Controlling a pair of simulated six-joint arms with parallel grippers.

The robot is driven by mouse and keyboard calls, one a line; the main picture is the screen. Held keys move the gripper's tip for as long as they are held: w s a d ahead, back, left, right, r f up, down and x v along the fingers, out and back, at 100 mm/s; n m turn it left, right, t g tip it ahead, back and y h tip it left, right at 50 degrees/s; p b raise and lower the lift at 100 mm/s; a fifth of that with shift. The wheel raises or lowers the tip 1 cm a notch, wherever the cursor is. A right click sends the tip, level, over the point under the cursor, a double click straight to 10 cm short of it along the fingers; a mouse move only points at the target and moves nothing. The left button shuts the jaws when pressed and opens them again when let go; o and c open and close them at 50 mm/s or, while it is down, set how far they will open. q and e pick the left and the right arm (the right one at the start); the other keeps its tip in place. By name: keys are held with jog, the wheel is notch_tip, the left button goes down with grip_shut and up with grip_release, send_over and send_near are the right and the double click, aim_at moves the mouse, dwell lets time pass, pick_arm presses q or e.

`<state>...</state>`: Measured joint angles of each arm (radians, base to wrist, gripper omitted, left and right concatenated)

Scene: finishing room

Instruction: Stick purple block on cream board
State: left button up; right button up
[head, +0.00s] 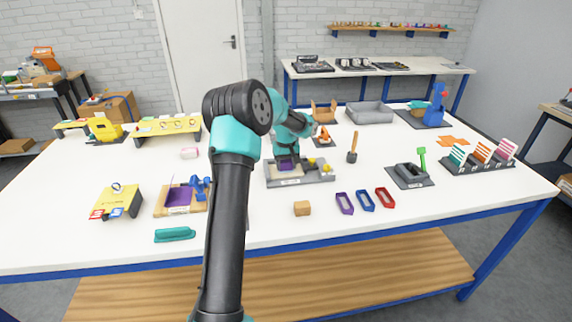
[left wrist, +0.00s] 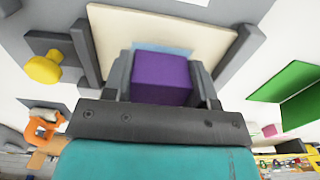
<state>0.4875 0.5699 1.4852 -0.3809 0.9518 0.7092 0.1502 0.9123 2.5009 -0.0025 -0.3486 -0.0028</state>
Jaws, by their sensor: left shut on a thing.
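My left gripper (head: 287,163) reaches over a grey fixture (head: 300,182) near the middle of the table in the head view. It is shut on the purple block (left wrist: 162,76), which sits between its two fingers in the left wrist view. The block also shows as a small purple patch in the head view (head: 285,165). A pale blue strip shows along the block's far edge. The cream board (left wrist: 160,24) lies in the fixture just beyond the block, between grey rails. I cannot tell whether the block touches the board. My right gripper is not in view.
A yellow knob (left wrist: 42,69) sticks out beside the board.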

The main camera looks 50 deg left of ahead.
aim_at(286, 161)
pick_arm(q)
jog(key=shift+f, duration=0.35)
dwell(0.8)
jog(key=o, duration=1.3)
jog(key=shift+r, duration=0.15)
jog(key=shift+r, duration=0.15)
jog(key=shift+r, duration=3.85)
